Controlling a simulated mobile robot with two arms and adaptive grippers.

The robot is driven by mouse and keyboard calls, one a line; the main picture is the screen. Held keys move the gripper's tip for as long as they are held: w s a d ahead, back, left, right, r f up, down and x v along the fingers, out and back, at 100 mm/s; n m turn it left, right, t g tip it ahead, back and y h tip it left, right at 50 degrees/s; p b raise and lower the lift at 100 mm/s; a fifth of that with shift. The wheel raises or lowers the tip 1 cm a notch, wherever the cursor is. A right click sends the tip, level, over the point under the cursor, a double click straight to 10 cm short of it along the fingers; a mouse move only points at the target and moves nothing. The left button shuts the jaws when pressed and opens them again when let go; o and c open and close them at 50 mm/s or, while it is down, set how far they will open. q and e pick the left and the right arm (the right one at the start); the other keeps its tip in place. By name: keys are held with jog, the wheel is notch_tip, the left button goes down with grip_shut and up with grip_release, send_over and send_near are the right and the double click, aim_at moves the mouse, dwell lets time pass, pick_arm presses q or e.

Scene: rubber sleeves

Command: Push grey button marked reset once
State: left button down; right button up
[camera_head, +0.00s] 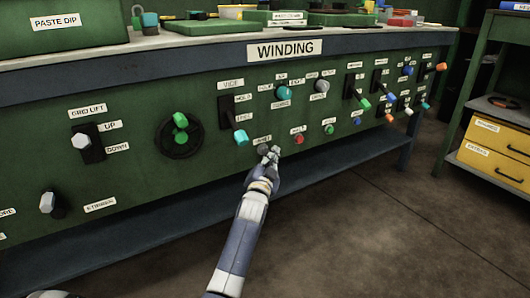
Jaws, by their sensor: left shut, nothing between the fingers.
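The grey button (262,150) sits low on the green panel, under a small white label (262,140) that seems to read reset. My left gripper (274,152) is shut and empty, its fingertips right at the button and just to its right. The fingers cover part of the button. I cannot tell whether they touch it or whether it is pressed in. My right gripper is not in view.
A red button (298,139) and a green button (329,130) sit to the right. A teal lever (240,137) juts out just up-left of the grey button. A shelf with yellow drawers (497,150) stands at right.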

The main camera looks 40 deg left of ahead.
pick_arm(q)
jog(key=shift+a, duration=0.1)
dwell(0.6)
jog(key=shift+w+a, duration=0.2)
jog(key=shift+a, duration=0.1)
